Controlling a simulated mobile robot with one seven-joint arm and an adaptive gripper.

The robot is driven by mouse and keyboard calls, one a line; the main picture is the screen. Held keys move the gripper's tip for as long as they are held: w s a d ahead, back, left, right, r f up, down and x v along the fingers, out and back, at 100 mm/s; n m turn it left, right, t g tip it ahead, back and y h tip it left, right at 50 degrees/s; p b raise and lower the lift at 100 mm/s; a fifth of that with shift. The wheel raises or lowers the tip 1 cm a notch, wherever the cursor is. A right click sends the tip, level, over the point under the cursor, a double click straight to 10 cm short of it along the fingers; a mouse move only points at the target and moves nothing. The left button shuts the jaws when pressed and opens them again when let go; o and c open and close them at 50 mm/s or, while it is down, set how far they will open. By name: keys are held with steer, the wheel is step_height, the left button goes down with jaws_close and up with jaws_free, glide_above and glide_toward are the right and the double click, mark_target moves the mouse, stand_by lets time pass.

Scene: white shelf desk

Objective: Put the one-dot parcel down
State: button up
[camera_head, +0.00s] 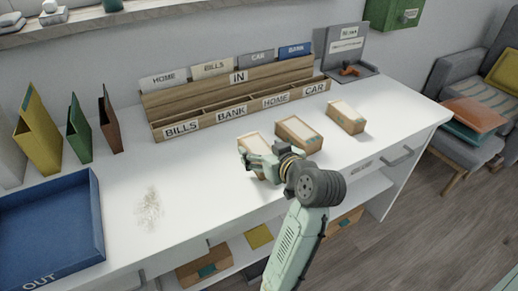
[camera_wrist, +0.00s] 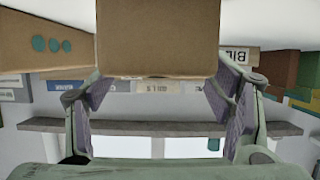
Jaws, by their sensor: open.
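A tan parcel (camera_head: 250,142) stands on the white desk in the head view, leftmost of three parcels in a row. My gripper (camera_head: 252,161) is at its near side. In the wrist view, which is upside down, my gripper (camera_wrist: 157,92) is open, its fingers spread about as wide as the parcel (camera_wrist: 157,38). No dots show on the face turned to me, so I cannot tell its dot count. I cannot tell if the fingers touch it. The neighbouring parcel (camera_wrist: 45,42) shows three teal dots; it is the middle one (camera_head: 299,134) in the head view.
A third parcel (camera_head: 346,117) stands further right. Behind is a wooden sorter (camera_head: 240,111) with labelled slots. A blue OUT tray (camera_head: 50,238) is at the left, with upright folders (camera_head: 40,136) behind it.

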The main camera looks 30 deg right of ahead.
steer(key=v, duration=0.9)
steer(key=shift+s+r, duration=0.15)
steer(key=shift+s, duration=0.2)
steer(key=shift+w, duration=0.1)
